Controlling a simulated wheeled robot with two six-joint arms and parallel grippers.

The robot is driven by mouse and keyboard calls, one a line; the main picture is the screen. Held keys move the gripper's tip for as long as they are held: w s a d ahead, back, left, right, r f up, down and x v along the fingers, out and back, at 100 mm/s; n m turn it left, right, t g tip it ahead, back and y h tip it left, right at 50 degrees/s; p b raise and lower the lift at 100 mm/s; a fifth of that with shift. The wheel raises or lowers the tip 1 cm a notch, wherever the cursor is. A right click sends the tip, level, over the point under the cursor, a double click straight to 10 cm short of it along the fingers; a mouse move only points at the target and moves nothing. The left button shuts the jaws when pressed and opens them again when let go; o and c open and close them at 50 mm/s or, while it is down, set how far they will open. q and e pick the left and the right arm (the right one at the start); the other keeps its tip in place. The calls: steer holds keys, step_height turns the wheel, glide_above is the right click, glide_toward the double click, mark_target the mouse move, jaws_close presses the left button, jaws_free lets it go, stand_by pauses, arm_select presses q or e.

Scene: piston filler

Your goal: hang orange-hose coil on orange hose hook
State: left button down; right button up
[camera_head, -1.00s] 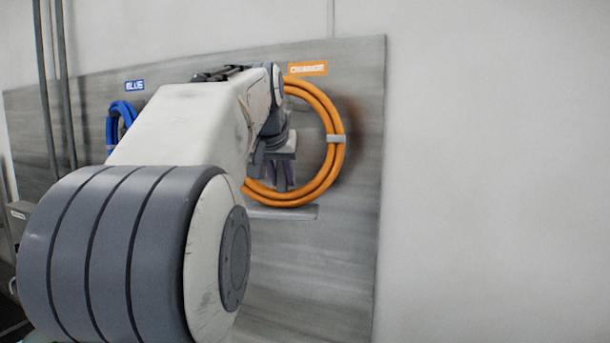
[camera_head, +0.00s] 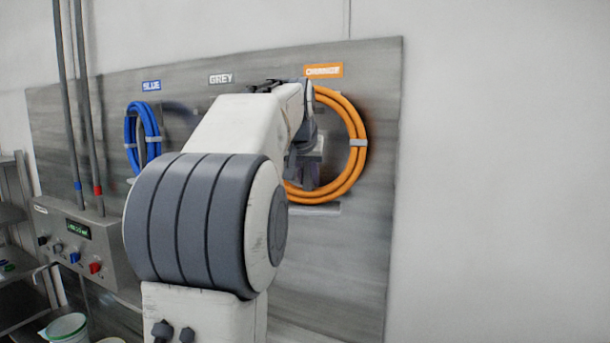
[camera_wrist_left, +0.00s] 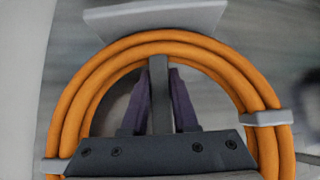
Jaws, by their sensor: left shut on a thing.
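The orange-hose coil (camera_head: 362,163) hangs upright against the grey wall panel, below the ORANGE label (camera_head: 323,71). In the left wrist view the coil (camera_wrist_left: 262,85) arches around my left gripper (camera_wrist_left: 160,78). The gripper's purple fingers are shut on a grey bar (camera_wrist_left: 159,95) that reaches across the hose and appears to belong to the coil. In the head view my left gripper (camera_head: 307,172) is inside the ring, partly hidden by my arm. The orange hose hook cannot be made out, so I cannot tell whether the coil rests on it. My right gripper is not in view.
A grey ledge (camera_head: 320,210) juts out just under the coil. A blue hose coil (camera_head: 152,130) hangs at the left under the BLUE label. A control box (camera_head: 75,245) with pipes is at far left. The wall right of the panel is bare.

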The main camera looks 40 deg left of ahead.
arm_select(q)
steer(key=shift+w+a+r, duration=0.15)
steer(key=shift+w+r, duration=0.05)
steer(key=shift+w, duration=0.3)
steer(key=shift+w+a+f, duration=0.15)
steer(key=shift+w+f, duration=0.35)
steer(key=shift+w, duration=0.15)
steer(key=c, duration=0.6)
jaws_free()
steer(key=shift+f, duration=0.3)
steer(key=shift+s+d+r, duration=0.2)
steer(key=shift+s+r, duration=0.15)
steer(key=shift+r, duration=0.1)
steer(key=b+v, duration=0.2)
steer(key=v, duration=0.7)
steer(key=shift+r, duration=0.2)
